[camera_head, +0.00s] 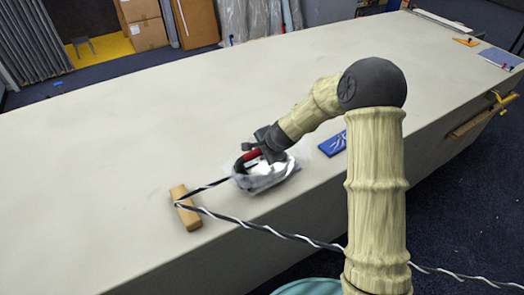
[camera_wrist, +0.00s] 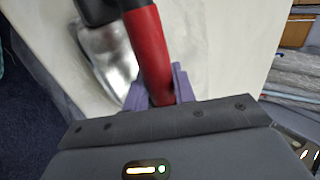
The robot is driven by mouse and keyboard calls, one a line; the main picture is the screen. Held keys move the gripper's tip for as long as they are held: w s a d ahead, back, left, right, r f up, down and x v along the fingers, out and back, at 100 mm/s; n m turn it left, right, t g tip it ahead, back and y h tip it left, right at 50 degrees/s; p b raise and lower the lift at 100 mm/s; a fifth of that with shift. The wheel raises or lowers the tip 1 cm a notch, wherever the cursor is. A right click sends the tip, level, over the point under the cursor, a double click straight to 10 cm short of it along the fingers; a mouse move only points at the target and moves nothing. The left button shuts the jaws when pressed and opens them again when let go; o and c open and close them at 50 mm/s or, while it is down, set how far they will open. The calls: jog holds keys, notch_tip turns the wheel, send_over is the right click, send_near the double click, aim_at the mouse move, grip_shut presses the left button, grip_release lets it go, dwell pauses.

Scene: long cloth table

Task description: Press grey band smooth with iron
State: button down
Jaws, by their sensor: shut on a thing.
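The iron (camera_head: 266,175) has a shiny silver body and a red handle. It is at the near part of the long table, and I cannot tell whether its sole touches the cloth. My gripper (camera_head: 268,147) is shut on the red handle. In the wrist view the red handle (camera_wrist: 148,50) runs up between my gripper's purple-grey fingers (camera_wrist: 160,88), with the blurred silver body (camera_wrist: 107,58) to its left. A black and white cord (camera_head: 270,231) runs from the iron past a wooden block. I cannot make out a grey band apart from the pale table cloth (camera_head: 130,130).
The wooden block (camera_head: 187,208) lies left of the iron, with the cord against it. A blue tray (camera_head: 333,144) with small pale items lies right of the iron near the front edge. Cardboard boxes (camera_head: 143,25) stand beyond.

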jog(key=shift+w+f+b, duration=0.1)
jog(key=shift+f+b, duration=0.4)
jog(key=shift+b, duration=0.1)
dwell(0.4)
jog(key=shift+s+f, duration=0.25)
jog(key=shift+f, duration=0.1)
dwell(1.7)
jog(key=shift+r, duration=0.1)
jog(key=r+p, duration=0.2)
jog(key=r, duration=0.1)
jog(key=r+p, duration=0.1)
jog(key=shift+w+r+p, duration=0.25)
jog(key=shift+r+p, duration=1.2)
jog(key=shift+r, duration=0.25)
notch_tip(320, 180, up, 6)
jog(key=p, duration=0.5)
jog(key=shift+f, duration=0.1)
